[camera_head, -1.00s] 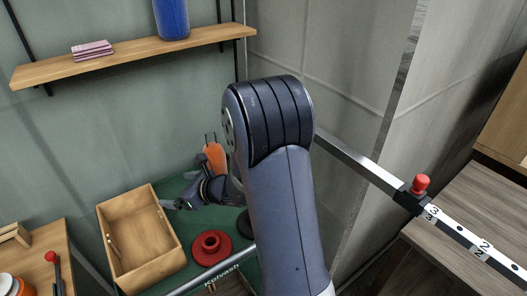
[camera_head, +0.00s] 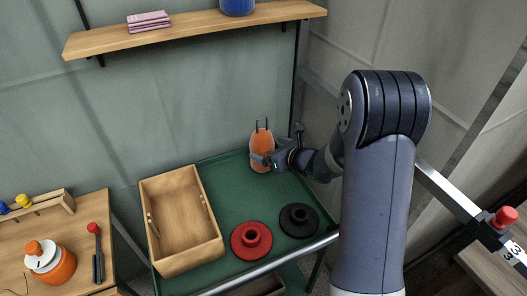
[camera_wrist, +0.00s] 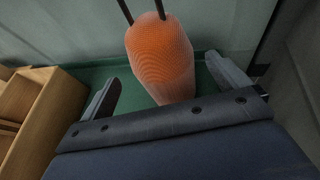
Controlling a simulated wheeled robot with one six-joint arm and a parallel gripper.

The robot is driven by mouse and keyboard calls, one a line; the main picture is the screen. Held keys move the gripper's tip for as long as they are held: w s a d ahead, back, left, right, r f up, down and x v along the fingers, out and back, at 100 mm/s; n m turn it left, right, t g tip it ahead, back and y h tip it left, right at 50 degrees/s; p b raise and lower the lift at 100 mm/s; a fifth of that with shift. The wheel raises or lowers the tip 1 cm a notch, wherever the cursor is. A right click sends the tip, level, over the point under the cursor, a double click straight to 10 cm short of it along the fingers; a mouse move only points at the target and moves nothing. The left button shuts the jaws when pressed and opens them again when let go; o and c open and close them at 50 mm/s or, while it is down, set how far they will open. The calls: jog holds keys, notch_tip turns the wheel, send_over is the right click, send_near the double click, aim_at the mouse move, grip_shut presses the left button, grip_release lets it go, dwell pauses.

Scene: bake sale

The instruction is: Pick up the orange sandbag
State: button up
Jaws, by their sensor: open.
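The orange sandbag (camera_head: 262,150) stands upright at the back of the green table, with two dark prongs rising from its top. It also shows in the wrist view (camera_wrist: 160,58), between and ahead of the two fingers. My gripper (camera_head: 262,160) is open at the sandbag's front, and in the wrist view my gripper (camera_wrist: 170,82) has one finger on either side of the sandbag, with gaps showing. The sandbag's lower part is partly hidden by the gripper.
A wooden box (camera_head: 182,220) stands left on the green table (camera_head: 222,192). A red disc (camera_head: 251,241) and a black disc (camera_head: 299,220) lie in front of the sandbag. A wooden shelf (camera_head: 195,30) hangs above. The right wall is close to my arm.

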jog(key=shift+x, duration=2.6)
jog(key=shift+w+d+f, duration=0.1)
jog(key=shift+d, duration=0.05)
jog(key=shift+c, duration=0.5)
jog(key=c, duration=1.6)
jog(key=shift+c, duration=0.3)
